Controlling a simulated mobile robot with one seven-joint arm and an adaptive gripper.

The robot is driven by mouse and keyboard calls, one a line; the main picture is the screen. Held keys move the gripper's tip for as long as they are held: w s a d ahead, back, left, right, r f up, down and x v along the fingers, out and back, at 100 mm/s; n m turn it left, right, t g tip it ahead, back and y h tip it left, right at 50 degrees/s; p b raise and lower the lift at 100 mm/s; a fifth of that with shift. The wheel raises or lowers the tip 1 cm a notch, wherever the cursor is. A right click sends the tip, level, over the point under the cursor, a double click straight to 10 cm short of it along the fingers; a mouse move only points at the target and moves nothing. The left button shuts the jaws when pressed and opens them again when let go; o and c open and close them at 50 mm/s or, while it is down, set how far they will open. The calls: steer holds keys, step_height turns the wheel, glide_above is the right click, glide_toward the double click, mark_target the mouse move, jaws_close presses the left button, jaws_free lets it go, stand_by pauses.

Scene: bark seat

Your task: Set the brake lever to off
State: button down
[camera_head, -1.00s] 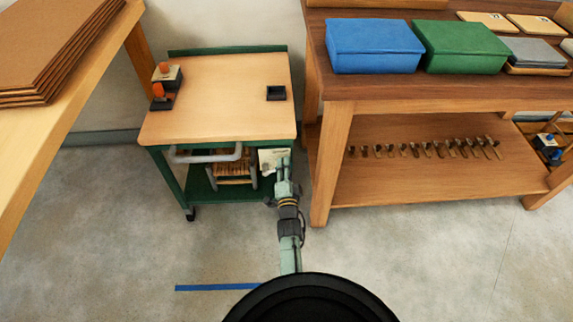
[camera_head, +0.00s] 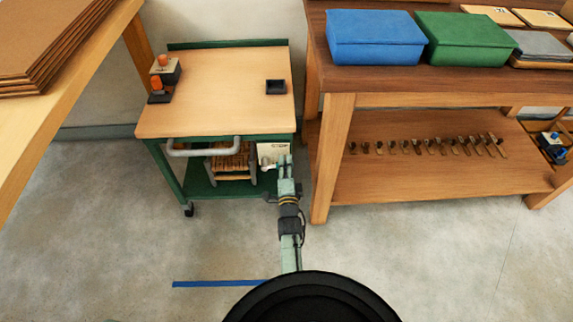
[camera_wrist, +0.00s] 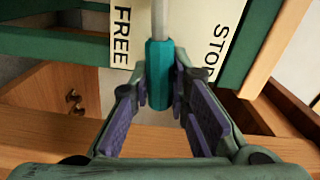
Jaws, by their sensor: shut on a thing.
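The brake lever (camera_wrist: 160,58) has a pale rod and a teal grip. It stands in front of a white label plate (camera_wrist: 180,30) on the green cart. In the wrist view the rod passes between the word FREE on the left and STOP on the right. My gripper (camera_wrist: 161,85) is shut on the teal grip, one finger on each side. In the head view my gripper (camera_head: 284,163) is at the cart's front right, below its top, beside the label plate (camera_head: 272,153). The lever's grip is hard to make out there.
The cart's wooden top (camera_head: 215,95) holds orange-knobbed blocks (camera_head: 160,88) and a small black tray (camera_head: 276,87). A grey handle (camera_head: 205,150) runs along its front. A workbench (camera_head: 342,120) stands close on the right. The floor in front is mostly clear.

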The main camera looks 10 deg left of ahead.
steer(key=c, duration=1.5)
jaws_free()
steer(key=v, duration=0.7)
steer(key=shift+s, duration=0.2)
